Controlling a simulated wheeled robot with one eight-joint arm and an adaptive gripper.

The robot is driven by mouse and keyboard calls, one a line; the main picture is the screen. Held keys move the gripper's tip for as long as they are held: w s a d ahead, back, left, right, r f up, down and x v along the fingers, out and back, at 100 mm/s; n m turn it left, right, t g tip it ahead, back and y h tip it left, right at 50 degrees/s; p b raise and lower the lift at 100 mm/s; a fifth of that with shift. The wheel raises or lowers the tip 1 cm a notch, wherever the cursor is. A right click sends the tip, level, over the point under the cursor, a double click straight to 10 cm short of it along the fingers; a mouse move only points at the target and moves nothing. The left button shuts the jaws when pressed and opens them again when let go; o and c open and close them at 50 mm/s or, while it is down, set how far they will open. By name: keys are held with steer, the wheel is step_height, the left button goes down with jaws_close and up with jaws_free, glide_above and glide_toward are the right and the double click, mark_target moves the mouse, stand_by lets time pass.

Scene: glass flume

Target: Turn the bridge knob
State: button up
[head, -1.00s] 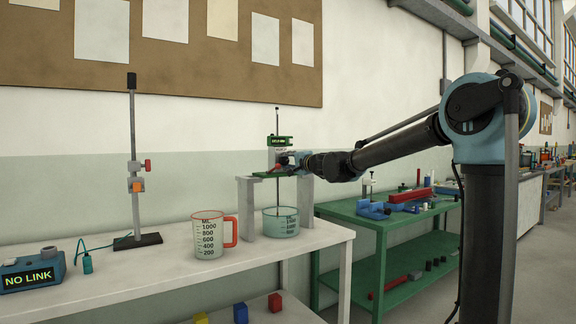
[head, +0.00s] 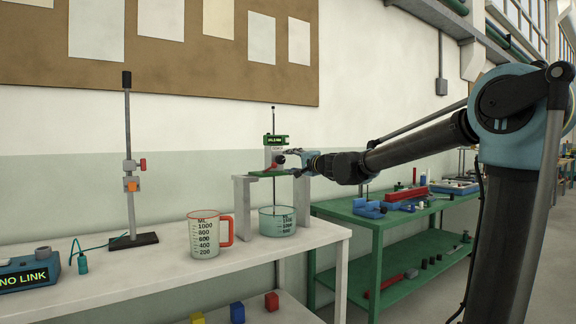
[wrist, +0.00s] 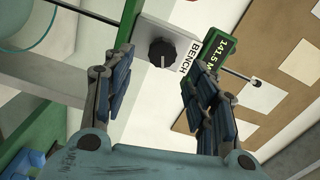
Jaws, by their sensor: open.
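The bridge (head: 243,208) is a pale stand on the white bench, with a green strip on top and a small green display above it. In the wrist view a round black knob (wrist: 162,53) with a pale pointer line sits on a light grey panel (wrist: 150,30) marked BENCH. Beside it the green display (wrist: 208,60) reads about 141.5. My gripper (wrist: 156,72) is open and empty, its two fingers on either side of the knob in the picture, apparently short of it. In the head view my gripper (head: 294,161) is at the bridge's top right; the knob cannot be made out there.
A glass bowl (head: 277,222) stands under the bridge. A measuring jug (head: 205,238) with a red handle and a clamp stand (head: 130,175) are to the left, with a NO LINK box (head: 28,271). A green table (head: 345,213) with tools is to the right.

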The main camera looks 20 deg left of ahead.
mark_target(282, 159)
steer(key=shift+v, duration=2.85)
steer(key=s+d+r+n+g+h, duration=0.3)
steer(key=r+n, duration=0.4)
steer(key=n, duration=1)
steer(key=shift+t+h, duration=0.3)
steer(key=shift+h, duration=0.1)
steer(key=x, duration=1.7)
steer(key=shift+a, duration=0.5)
steer(key=shift+r, duration=0.1)
steer(key=c, duration=1)
